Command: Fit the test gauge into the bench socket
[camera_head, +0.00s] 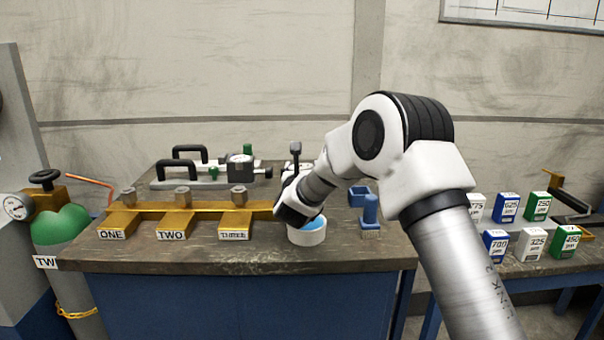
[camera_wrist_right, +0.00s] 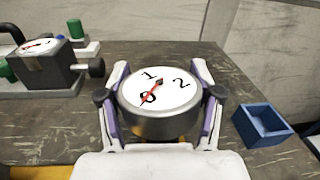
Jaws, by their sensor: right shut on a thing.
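My right gripper (camera_wrist_right: 160,100) is shut on a round gauge (camera_wrist_right: 158,126), one finger on each side of its dark metal rim. The gauge has a white dial with black numbers and a red needle, and it faces up toward the wrist camera. Its underside is hidden, so I cannot tell whether it touches the bench. In the head view the right gripper (camera_head: 298,168) is mostly behind my wrist, beyond the brass manifold (camera_head: 150,208). The manifold has hex fittings over labels ONE, TWO and THREE. I cannot tell which fitting is the bench socket. My left gripper is out of view.
A dark block with another dial (camera_head: 240,166) stands at the back of the bench (camera_head: 330,258), also at left in the wrist view (camera_wrist_right: 45,68). A blue open box (camera_head: 360,196) and a blue post (camera_head: 370,210) stand right of the gripper. Labelled boxes (camera_head: 508,206) fill the right table.

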